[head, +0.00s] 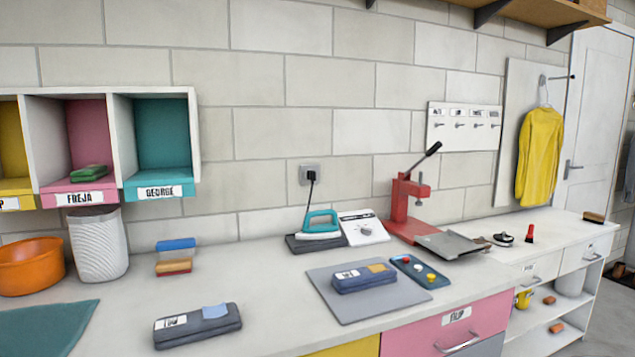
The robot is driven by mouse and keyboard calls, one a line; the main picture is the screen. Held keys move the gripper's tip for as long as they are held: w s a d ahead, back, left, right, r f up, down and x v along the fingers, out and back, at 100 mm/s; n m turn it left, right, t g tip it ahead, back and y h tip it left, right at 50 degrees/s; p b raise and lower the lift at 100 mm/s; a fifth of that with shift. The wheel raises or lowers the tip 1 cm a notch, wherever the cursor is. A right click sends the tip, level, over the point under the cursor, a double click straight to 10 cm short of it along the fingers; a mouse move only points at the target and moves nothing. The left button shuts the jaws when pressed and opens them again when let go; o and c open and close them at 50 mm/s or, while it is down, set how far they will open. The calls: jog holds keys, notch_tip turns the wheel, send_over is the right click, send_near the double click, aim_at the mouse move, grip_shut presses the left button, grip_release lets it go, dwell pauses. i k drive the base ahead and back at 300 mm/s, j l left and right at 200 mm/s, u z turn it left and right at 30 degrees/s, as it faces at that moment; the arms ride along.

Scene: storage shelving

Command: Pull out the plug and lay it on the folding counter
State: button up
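A black plug (312,175) sits in a grey wall socket (304,170) on the block wall above the back of the counter. Its dark cord (309,198) hangs down toward an iron with a teal handle (320,221). The iron rests on a dark base (300,243). The long white counter (250,275) runs along the wall below the socket; I take it as the folding counter, though no label on it says so. My gripper is not in view.
A white device with a dial (364,229) and a red press (404,205) stand right of the iron. A grey mat (345,308) bears a dark case (364,280). Another case (197,325) lies front left. Bare counter shows between that case and the iron.

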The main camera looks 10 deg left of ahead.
aim_at(311, 175)
jog(key=i+j+u, duration=0.25)
jog(key=i, duration=0.2)
jog(key=i+l+u, duration=0.2)
jog(key=l, duration=0.15)
jog(key=i+l+u, duration=0.15)
jog(key=l, duration=0.25)
jog(key=i+l+u, duration=0.2)
jog(key=l, duration=0.25)
jog(key=i+l+u, duration=0.15)
jog(key=l, duration=0.25)
jog(key=l+u, duration=0.2)
jog(key=l, duration=0.25)
